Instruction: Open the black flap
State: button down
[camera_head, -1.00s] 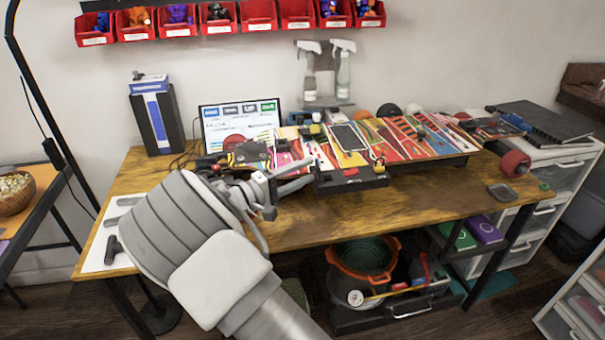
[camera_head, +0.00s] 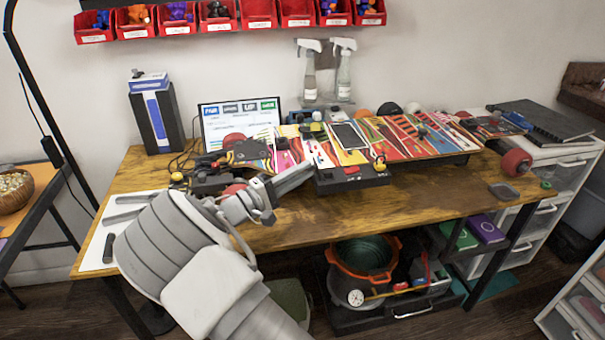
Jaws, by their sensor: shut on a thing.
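A long board with a colourful striped deck (camera_head: 395,137) lies on the wooden workbench. A black box-like part (camera_head: 352,178) with a small red spot sticks out from the board's front edge; I take it to hold the black flap. My gripper (camera_head: 306,172) comes in from the lower left, with its fingers close together. Its fingertips are at the left edge of the black part and seem shut on it. The exact grip is too small to make out, and I cannot tell how far the flap is open.
A red wheel (camera_head: 515,163) shows at the board's right end. Behind stand a screen (camera_head: 240,122), a blue and black box (camera_head: 157,118) and spray bottles (camera_head: 343,70). Black tools lie on a white mat (camera_head: 97,255) at left.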

jog(key=shift+a+f+n+t+h, duration=0.15)
jog(key=shift+f+n+t+h, duration=0.15)
jog(key=shift+n+t, duration=0.15)
jog(key=c, duration=0.8)
grip_release()
jog(key=p+v, duration=0.1)
jog(key=v, duration=1.6)
jog(key=shift+s+a+f, duration=0.15)
jog(key=shift+f, duration=0.05)
